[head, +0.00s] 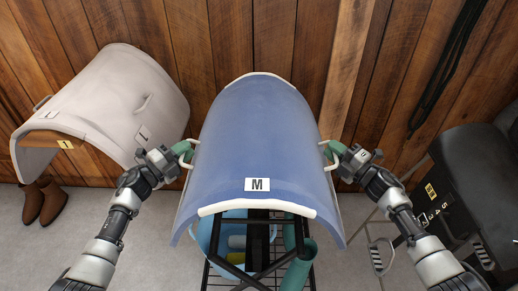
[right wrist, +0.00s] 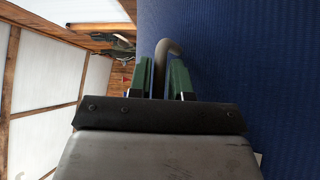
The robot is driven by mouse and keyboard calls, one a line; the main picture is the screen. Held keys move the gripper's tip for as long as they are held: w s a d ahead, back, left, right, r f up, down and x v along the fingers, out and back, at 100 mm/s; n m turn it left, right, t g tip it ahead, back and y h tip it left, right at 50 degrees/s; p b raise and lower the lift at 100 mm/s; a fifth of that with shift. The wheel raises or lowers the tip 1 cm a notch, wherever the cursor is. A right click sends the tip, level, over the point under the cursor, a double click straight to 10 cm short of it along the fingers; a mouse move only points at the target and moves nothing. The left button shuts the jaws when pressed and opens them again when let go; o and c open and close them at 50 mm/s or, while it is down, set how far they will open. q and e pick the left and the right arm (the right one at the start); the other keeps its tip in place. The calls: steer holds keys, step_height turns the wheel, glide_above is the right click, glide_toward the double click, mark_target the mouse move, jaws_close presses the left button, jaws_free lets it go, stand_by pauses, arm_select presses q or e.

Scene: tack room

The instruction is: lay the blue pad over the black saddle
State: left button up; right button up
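The blue pad (head: 255,130) is an arched sheet with pale edging, a side handle on each side and an "M" label. It sits over a black rack (head: 258,245) in the middle; whether it touches the rack is hidden. My left gripper (head: 184,152) is at its left handle, fingers seemingly closed on it. My right gripper (head: 331,152) is at the right handle. In the right wrist view, the green fingers (right wrist: 167,80) close around that handle (right wrist: 161,62) beside the blue pad (right wrist: 240,70). The black saddle (head: 478,165) is at the right, partly cut off, with a yellow label.
A light grey pad (head: 110,95) with handles is on a stand at the left. Brown boots (head: 43,200) stand below it. A blue bucket (head: 228,235) is in the rack. A plank wall (head: 300,40) closes the back, with black straps (head: 450,65) hanging.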

arm_select(q)
jaws_close()
arm_select(e)
jaws_close()
arm_select(q)
steer(key=shift+r, duration=0.1)
arm_select(e)
steer(key=shift+r, duration=0.15)
